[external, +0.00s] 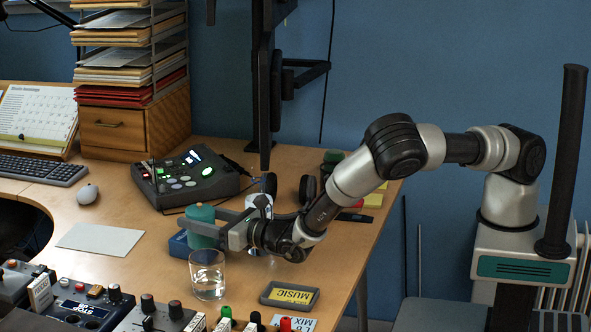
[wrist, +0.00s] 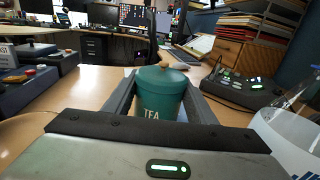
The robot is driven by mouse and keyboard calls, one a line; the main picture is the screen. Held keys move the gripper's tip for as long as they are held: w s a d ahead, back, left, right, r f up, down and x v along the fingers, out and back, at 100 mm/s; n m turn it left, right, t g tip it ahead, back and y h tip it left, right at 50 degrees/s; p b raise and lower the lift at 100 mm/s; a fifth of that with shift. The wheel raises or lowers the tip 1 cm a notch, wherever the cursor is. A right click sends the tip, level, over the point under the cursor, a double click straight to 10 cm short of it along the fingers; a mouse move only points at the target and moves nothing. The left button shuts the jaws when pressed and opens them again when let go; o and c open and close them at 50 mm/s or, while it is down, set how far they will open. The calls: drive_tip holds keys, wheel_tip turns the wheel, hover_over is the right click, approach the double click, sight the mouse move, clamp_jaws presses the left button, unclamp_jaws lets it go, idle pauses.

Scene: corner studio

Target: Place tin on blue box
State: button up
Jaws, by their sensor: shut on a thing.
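The teal tin (external: 202,213) with a wooden knob and "TEA" lettering is upright between the fingers of my gripper (external: 212,231). In the wrist view the tin (wrist: 160,100) sits between the two dark fingers of my gripper (wrist: 160,92), which is shut on it. The blue box (external: 178,244) lies on the desk at the tin's lower left, partly hidden behind the tin and a finger. I cannot tell whether the tin's base touches the box. I cannot make out the box in the wrist view.
A clear glass (external: 207,276) stands close in front of my gripper. A grey electronic device (external: 190,178) lies behind the tin. Mixers (external: 85,310) line the front edge. A paper sheet (external: 99,240) lies left, with bare desk around it.

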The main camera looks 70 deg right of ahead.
drive_tip(key=o, duration=1.1)
drive_tip(key=shift+c, duration=0.2)
drive_tip(key=shift+s+r, duration=0.1)
drive_tip(key=shift+s, duration=0.2)
drive_tip(key=s+a+p, duration=0.1)
drive_tip(key=s+a, duration=0.1)
drive_tip(key=s, duration=0.9)
drive_tip(key=shift+s+p, duration=0.15)
drive_tip(key=shift+p, duration=0.25)
